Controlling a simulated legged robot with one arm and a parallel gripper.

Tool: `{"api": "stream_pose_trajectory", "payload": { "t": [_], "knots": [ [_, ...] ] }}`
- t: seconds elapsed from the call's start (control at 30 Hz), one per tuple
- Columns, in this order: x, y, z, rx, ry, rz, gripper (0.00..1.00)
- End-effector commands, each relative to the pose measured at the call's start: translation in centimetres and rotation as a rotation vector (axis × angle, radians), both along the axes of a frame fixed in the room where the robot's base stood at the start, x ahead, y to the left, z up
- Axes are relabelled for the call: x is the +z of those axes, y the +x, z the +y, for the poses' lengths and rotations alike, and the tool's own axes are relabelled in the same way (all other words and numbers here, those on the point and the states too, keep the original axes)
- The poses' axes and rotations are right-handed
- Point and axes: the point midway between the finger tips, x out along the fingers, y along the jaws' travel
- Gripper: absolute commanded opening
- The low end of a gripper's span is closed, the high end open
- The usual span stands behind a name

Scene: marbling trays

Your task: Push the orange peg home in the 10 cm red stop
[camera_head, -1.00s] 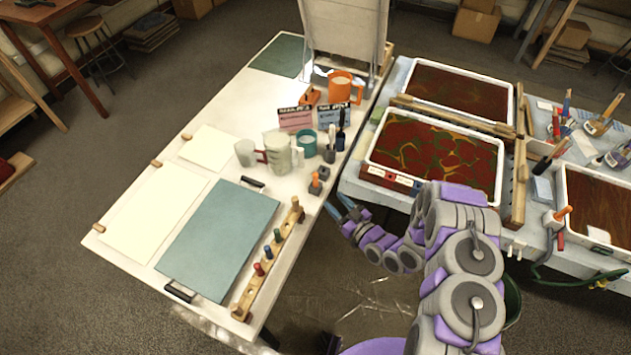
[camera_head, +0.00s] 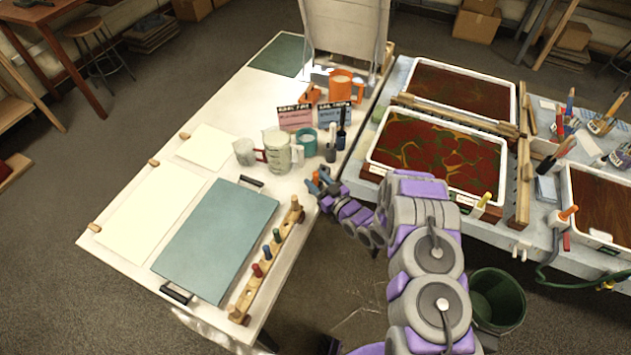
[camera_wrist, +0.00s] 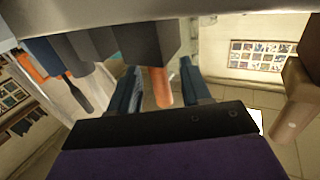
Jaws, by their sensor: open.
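An orange peg (camera_head: 316,177) stands in a small dark grey block near the right edge of the white table. The peg also shows in the wrist view (camera_wrist: 161,88), sticking out of the dark grey block (camera_wrist: 150,42). My gripper (camera_head: 321,186) is at this peg. In the wrist view the blue fingers of my gripper (camera_wrist: 162,82) are open, one on each side of the peg; I cannot tell if they touch it. Another orange peg (camera_head: 569,212) stands at the right-hand tray's near left corner, above a small red piece (camera_head: 566,241). No 10 cm mark is readable.
A wooden rack (camera_head: 239,308) with several coloured pegs stands on the white table (camera_head: 110,235). Jugs (camera_head: 278,152), a teal cup (camera_head: 306,142) and cards (camera_head: 296,117) stand just behind my gripper. Marbling trays (camera_head: 372,155) are to the right. A green bucket (camera_head: 497,300) is on the floor.

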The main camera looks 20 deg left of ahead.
Motion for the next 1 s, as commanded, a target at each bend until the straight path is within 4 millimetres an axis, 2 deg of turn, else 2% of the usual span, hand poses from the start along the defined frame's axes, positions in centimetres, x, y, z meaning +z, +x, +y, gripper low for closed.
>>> {"api": "stream_pose_trajectory", "payload": {
  "t": [0.1,0.37,0.87,1.0],
  "knots": [
    [-0.03,0.43,0.68,-0.001,-0.001,-0.001,0.48],
    [0.05,0.54,0.69,-0.002,0.000,0.000,0.48],
    [0.01,0.51,0.73,-0.001,-0.001,0.001,0.00],
    [0.01,0.52,0.74,-0.001,-0.001,0.001,0.00]
  ]
}}
